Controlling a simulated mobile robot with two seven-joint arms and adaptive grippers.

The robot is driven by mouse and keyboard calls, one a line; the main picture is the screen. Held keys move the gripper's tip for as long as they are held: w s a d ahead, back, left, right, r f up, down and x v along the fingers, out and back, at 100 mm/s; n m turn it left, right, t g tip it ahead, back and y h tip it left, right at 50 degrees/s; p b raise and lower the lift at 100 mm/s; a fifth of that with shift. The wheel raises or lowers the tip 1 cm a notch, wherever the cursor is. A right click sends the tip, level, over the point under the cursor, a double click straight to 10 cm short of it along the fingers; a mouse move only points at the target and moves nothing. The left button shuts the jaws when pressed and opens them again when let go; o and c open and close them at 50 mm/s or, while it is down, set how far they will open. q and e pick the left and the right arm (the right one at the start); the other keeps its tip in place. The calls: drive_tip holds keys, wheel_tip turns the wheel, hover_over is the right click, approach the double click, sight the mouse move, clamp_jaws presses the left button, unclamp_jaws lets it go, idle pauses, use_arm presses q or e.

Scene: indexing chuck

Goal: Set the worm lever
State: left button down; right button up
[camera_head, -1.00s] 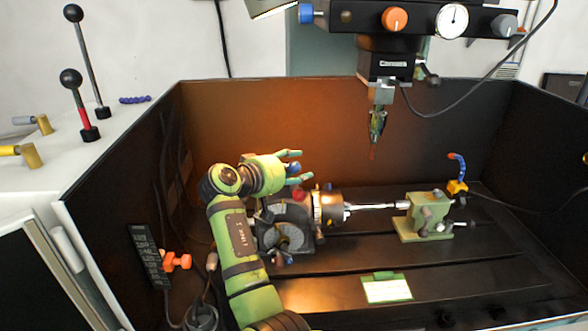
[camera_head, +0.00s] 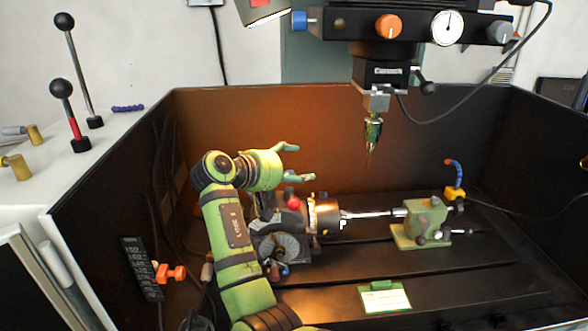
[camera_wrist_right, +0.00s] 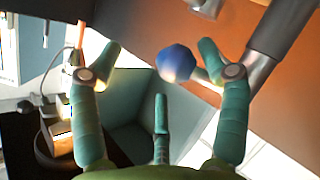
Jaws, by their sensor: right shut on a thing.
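The indexing head (camera_head: 275,242) stands on the machine table, with a brass-coloured chuck (camera_head: 323,213) on its right. A red knob (camera_head: 293,203) shows at its top and small blue and red knobs (camera_head: 284,270) at its lower front. I cannot tell which belongs to the worm lever. My right gripper (camera_head: 303,162) is above the indexing head, apart from the red knob, its fingers visibly spread. In the right wrist view, a blue knob (camera_wrist_right: 176,63) shows between the fingers; I cannot tell whether they touch it. My left gripper is not in view.
The spindle with its tool (camera_head: 372,130) hangs right of my right gripper. A rod runs from the chuck to a green tailstock (camera_head: 421,222). Dark enclosure walls (camera_head: 110,190) surround the table. A green-clipped card (camera_head: 385,298) lies in front.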

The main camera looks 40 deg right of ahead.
drive_tip(key=shift+a+r, duration=0.45)
drive_tip(key=shift+r, duration=0.3)
drive_tip(key=s+f+p+v, duration=0.1)
drive_tip(key=p+v, duration=0.1)
drive_tip(key=v, duration=0.6)
drive_tip(key=shift+f, duration=0.1)
